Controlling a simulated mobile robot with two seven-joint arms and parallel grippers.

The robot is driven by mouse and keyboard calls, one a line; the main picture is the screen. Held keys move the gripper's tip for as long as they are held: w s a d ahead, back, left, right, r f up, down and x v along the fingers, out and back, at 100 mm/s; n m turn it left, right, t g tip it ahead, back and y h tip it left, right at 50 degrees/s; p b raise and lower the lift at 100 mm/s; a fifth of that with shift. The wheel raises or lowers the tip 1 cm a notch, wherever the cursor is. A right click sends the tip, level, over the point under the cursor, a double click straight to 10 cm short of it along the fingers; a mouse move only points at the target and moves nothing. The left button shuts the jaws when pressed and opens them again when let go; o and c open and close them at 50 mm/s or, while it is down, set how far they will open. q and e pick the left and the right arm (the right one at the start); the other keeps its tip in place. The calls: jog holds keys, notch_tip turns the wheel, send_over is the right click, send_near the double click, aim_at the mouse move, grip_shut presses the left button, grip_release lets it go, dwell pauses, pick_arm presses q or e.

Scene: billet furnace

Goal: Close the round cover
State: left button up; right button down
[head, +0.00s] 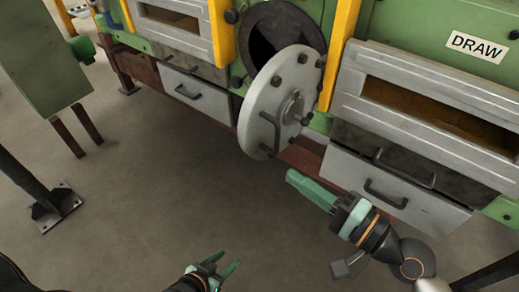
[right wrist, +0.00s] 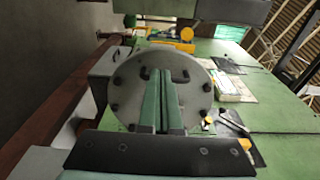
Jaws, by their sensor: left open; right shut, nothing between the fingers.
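The round cover (head: 262,108) is a pale grey disc with dark bolts around its rim and a handle on its face. It stands swung out from the dark round opening (head: 275,30) in the green furnace front, so part of the opening shows. My right gripper (head: 291,178) is shut and empty, below and right of the cover, apart from it in the head view. In the right wrist view its fingers (right wrist: 160,72) overlap the cover (right wrist: 130,78) and hide its middle; contact cannot be told there. My left gripper (head: 226,263) is open and empty, low in the head view.
Grey drawers with dark handles (head: 385,195) line the furnace's lower front at right. Another drawer (head: 195,95) is left of the cover. Yellow uprights (head: 340,52) flank the opening. A green cabinet (head: 40,55) and dark post stand at left. The floor in front is clear.

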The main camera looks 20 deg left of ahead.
aim_at(248, 145)
jog(key=p+x, duration=0.1)
jog(key=x, duration=0.9)
jog(key=shift+w, duration=0.1)
